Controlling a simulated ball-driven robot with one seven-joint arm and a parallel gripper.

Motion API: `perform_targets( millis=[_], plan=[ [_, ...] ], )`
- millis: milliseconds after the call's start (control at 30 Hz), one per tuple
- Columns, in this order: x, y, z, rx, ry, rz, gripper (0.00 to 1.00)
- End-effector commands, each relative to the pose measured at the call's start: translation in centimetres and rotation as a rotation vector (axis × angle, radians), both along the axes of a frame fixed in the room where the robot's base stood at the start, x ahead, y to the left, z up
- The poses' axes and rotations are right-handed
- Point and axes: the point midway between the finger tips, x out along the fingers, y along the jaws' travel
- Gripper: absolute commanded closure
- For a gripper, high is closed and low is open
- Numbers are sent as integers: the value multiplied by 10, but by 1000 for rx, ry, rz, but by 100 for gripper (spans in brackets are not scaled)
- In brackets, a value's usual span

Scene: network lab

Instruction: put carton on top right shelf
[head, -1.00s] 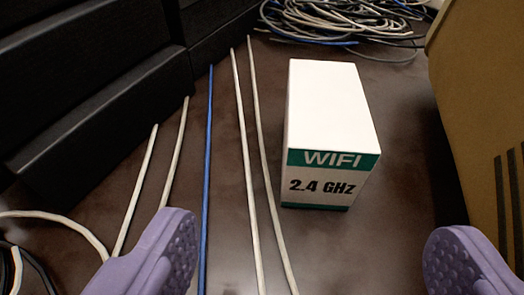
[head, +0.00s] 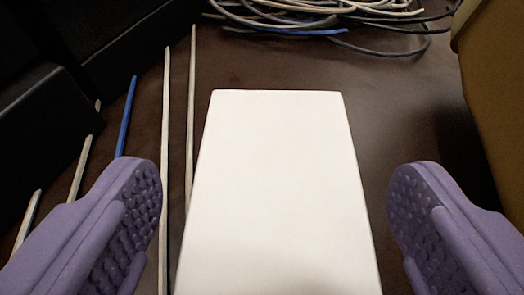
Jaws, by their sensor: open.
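The carton (head: 278,195) is a white box in the middle of the head view, standing on the dark brown surface. Its plain white top fills much of the view and its printed front is now out of sight. My gripper (head: 275,200) is open, with one purple finger to the left of the carton and one to the right. Gaps show between both fingers and the carton. No shelf can be told in this view.
White and blue cables (head: 165,130) lie on the surface to the left. A coil of cables (head: 330,15) lies at the back. Black equipment (head: 40,120) stands at the left and a brown box (head: 495,75) at the right. Bare surface (head: 400,120) shows right of the carton.

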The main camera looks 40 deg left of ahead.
Motion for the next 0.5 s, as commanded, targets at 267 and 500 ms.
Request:
perform_targets(
  millis=[267, 500],
  plan=[
    [15, 9, -8, -1, 1, -1, 11],
    [15, 9, -8, -2, 0, -1, 40]
  ],
)
